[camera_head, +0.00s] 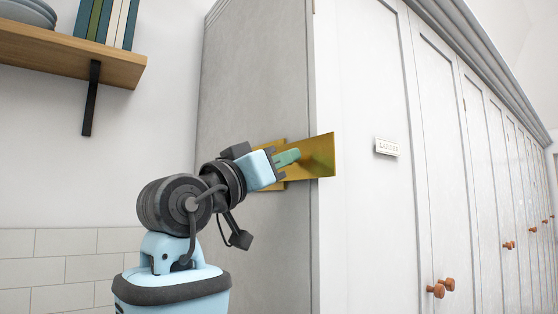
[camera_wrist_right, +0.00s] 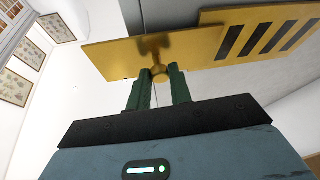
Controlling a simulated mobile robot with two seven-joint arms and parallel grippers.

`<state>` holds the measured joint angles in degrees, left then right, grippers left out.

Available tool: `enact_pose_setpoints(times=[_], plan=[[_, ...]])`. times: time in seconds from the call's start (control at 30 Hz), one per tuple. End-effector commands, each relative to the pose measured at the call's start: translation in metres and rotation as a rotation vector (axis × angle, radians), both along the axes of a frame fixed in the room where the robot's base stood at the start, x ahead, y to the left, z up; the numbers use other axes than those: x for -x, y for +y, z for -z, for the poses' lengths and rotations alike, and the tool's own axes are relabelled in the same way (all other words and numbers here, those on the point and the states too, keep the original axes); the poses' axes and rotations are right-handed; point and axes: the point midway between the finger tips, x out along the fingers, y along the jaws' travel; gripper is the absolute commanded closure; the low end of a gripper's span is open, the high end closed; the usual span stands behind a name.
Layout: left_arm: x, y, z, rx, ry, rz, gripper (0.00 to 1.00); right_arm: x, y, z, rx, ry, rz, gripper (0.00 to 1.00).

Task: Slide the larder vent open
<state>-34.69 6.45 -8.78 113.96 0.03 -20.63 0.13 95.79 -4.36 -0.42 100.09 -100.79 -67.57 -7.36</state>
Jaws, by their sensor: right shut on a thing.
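The larder vent is on the grey side of the tall cabinet. Its brass sliding plate (camera_head: 322,150) sticks out past the cabinet's front edge. In the right wrist view, the sliding plate (camera_wrist_right: 115,55) lies to the left of a fixed brass plate (camera_wrist_right: 270,33) whose several dark slots are uncovered. My right gripper (camera_head: 288,157) is shut on the sliding plate's small brass knob (camera_wrist_right: 159,72), one green finger on each side of it. In the head view the knob is hidden by the fingers. My left gripper is not in view.
The cabinet front (camera_head: 385,220) has a row of pale doors with wooden knobs (camera_head: 436,290) and a small label plate (camera_head: 387,147). A wooden shelf (camera_head: 75,55) with books and plates hangs at upper left. The wall between shelf and cabinet is bare.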

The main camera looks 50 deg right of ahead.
Motion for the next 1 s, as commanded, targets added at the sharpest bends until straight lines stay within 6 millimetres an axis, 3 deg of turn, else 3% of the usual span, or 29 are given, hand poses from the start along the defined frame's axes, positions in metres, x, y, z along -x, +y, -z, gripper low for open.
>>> enact_pose_setpoints(times=[0.27, 0.3, 0.47, 0.77, 1.0], plan=[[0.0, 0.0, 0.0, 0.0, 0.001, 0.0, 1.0, 0.002, 0.0, 0.002, -0.006, -0.003, 0.007, 1.0], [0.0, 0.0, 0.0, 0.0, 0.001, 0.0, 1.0, 0.002, 0.0, 0.002, -0.006, -0.002, 0.007, 0.78], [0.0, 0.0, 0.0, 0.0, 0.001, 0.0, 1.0, 0.002, 0.0, 0.002, -0.004, -0.003, 0.005, 0.57], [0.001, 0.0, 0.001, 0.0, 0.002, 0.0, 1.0, 0.001, 0.001, 0.002, -0.002, -0.002, 0.003, 0.57], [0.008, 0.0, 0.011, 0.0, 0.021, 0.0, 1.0, -0.004, 0.027, 0.015, -0.001, 0.003, 0.0, 0.57]])
